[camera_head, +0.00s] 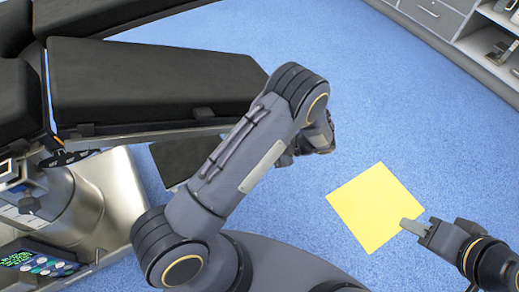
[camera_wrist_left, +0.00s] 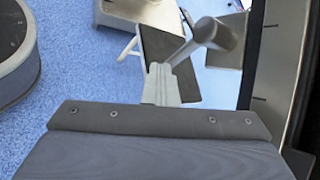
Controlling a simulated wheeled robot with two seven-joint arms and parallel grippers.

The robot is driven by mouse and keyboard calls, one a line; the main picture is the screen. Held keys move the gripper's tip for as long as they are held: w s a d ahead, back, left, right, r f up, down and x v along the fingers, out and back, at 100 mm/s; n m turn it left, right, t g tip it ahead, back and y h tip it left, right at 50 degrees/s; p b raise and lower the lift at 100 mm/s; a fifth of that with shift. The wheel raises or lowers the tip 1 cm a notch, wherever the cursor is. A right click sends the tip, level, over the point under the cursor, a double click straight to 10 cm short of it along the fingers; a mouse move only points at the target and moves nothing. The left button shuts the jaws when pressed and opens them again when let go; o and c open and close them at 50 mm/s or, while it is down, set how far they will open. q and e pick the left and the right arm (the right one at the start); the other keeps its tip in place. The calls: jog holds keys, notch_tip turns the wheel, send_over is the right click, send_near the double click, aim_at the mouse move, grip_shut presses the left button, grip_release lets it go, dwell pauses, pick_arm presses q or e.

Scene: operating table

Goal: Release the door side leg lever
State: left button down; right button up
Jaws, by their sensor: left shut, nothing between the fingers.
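The operating table has black leg pads (camera_head: 150,85) at the upper left of the head view. In the left wrist view a grey lever with a thick rounded handle (camera_wrist_left: 222,36) sticks out beside the table's side rail (camera_wrist_left: 284,50). My left gripper (camera_wrist_left: 160,70) is shut and empty, its tips close to the lever's thin rod. I cannot tell whether they touch. In the head view my left arm hides these fingers and the lever. My right gripper (camera_head: 412,227) looks shut, over the edge of a yellow square on the floor.
The yellow square (camera_head: 374,205) lies on the blue floor. The table's metal base (camera_head: 105,200) and a control panel (camera_head: 35,263) stand at the lower left. Drawers and shelves (camera_head: 470,40) are at the upper right. The floor between is clear.

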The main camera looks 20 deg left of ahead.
pick_arm(q)
jog(key=shift+w+r, duration=0.1)
pick_arm(e)
jog(key=shift+r, duration=0.1)
pick_arm(q)
jog(key=shift+r+p, duration=0.55)
jog(key=shift+r, duration=0.15)
pick_arm(e)
jog(key=shift+r, duration=0.45)
